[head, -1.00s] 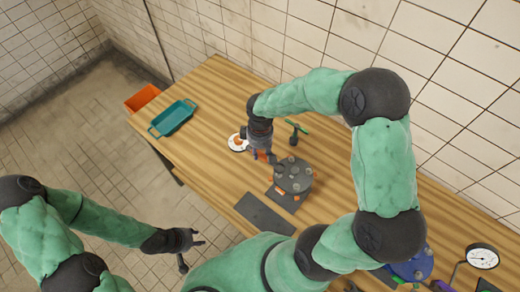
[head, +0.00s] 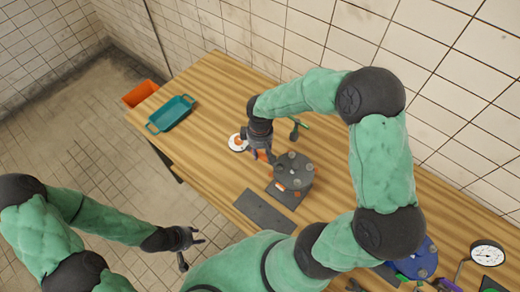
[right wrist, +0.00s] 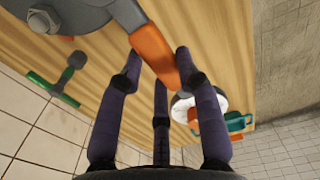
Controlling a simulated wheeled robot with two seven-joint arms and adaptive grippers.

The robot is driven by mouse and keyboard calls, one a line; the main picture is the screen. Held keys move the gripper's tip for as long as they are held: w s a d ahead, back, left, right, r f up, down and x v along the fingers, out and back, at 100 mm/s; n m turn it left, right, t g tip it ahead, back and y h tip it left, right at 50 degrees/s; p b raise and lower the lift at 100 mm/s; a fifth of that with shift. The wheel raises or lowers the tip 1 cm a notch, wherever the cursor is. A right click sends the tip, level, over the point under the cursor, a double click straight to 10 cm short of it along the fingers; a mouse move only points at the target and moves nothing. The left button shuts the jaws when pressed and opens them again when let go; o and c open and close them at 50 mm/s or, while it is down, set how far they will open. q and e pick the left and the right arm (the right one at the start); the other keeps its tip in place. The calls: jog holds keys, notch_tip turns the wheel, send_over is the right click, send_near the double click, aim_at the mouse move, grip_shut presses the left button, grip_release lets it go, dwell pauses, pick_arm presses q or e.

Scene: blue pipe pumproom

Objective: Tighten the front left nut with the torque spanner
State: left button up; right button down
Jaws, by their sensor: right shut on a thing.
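The grey round flange (head: 292,172) stands on a dark plate on the bench, with several nuts on top. One hex nut (right wrist: 42,20) shows large at the upper left of the right wrist view. I cannot tell which nut is the front left one. My right gripper (head: 264,154) is beside the flange, shut on the orange handle of the torque spanner (right wrist: 152,52). The spanner's grey shaft runs up out of the right wrist view; its head is hidden. My left gripper (head: 196,240) is open and empty, away from the bench over the floor.
A dark flat plate (head: 264,212) lies in front.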

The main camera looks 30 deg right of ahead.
jog(key=shift+f+b, duration=0.75)
jog(key=shift+f, duration=0.25)
jog(key=s+d+m+b, duration=0.1)
jog(key=d+m+b, duration=0.6)
jog(key=m, duration=0.4)
jog(key=shift+d+m, duration=0.4)
jog(key=shift+d, duration=0.45)
jog(key=shift+r, duration=0.1)
jog(key=shift+w+a+n, duration=0.4)
jog(key=shift+a+n, duration=0.2)
jog(key=shift+n, duration=0.3)
jog(key=shift+r+p, duration=0.4)
jog(key=shift+p, duration=0.05)
